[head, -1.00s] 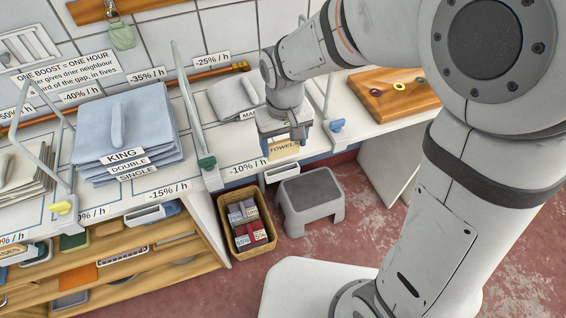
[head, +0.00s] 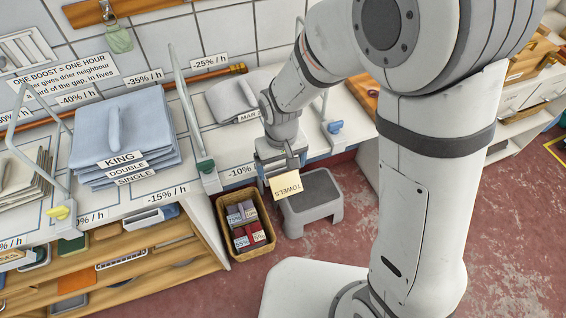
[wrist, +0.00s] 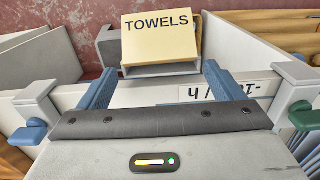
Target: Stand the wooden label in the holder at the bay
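The wooden label (head: 286,185) is a pale plate reading TOWELS. In the head view the holder is hidden behind the gripper and label. The bay's front edge carries a -10% / h strip (head: 240,171).
A grey step stool (head: 312,200) stands on the floor right of the label. A wicker basket (head: 225,250) with dark blocks is to the left. Folded blue sheets (head: 120,130) and a grey cloth (head: 235,98) lie on the counter. Green (head: 206,166) and blue (head: 334,127) clips flank the bay.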

